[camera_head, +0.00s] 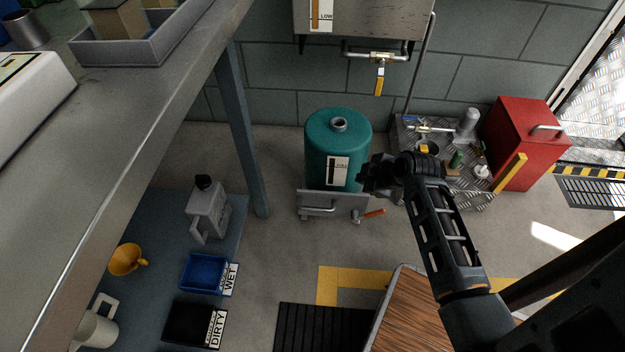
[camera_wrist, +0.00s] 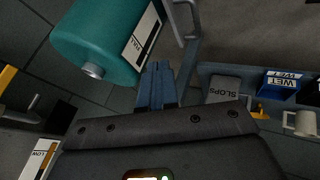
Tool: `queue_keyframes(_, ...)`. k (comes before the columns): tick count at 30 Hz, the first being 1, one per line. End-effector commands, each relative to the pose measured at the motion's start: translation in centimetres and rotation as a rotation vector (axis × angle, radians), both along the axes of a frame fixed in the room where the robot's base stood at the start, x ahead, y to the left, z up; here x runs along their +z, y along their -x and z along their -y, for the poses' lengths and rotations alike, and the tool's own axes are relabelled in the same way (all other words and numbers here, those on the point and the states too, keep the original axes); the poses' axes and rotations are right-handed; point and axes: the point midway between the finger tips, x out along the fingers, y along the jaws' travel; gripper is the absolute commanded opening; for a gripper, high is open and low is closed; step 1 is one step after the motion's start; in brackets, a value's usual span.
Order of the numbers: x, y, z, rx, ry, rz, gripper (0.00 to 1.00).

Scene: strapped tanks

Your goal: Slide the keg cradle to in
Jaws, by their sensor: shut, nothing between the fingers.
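The teal keg (camera_head: 322,135) stands upright in the grey metal cradle (camera_head: 343,205) on the floor by the wall. The cradle's front plate carries a bar handle (camera_head: 318,210) on its left and an orange-handled lever (camera_head: 373,214) at its right corner. My gripper (camera_head: 366,180) is shut and empty, close to the keg's right side in the head view; whether it touches cannot be told. In the wrist view the shut fingers (camera_wrist: 157,82) lie beside the keg (camera_wrist: 108,40) and its label, with the cradle's handle (camera_wrist: 190,20) above them.
A steel bench (camera_head: 130,130) with a blue leg (camera_head: 243,140) stands at left, over a shelf with jugs and trays. Right of the keg are a metal tray of fittings (camera_head: 480,198) and a red box (camera_head: 525,145). A wall tank with a valve (camera_head: 379,80) hangs above.

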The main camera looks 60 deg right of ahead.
Motion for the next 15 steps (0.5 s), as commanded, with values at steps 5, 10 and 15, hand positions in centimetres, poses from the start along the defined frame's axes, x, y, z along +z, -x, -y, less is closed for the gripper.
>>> queue_keyframes(5,-0.9,-0.3,1.1,0.011,-0.005,-0.007,0.00)
queue_keyframes(10,-2.7,-1.3,1.7,0.009,-0.005,-0.008,0.00)
queue_keyframes(15,-5.5,-3.1,2.7,0.010,-0.005,-0.007,0.00)
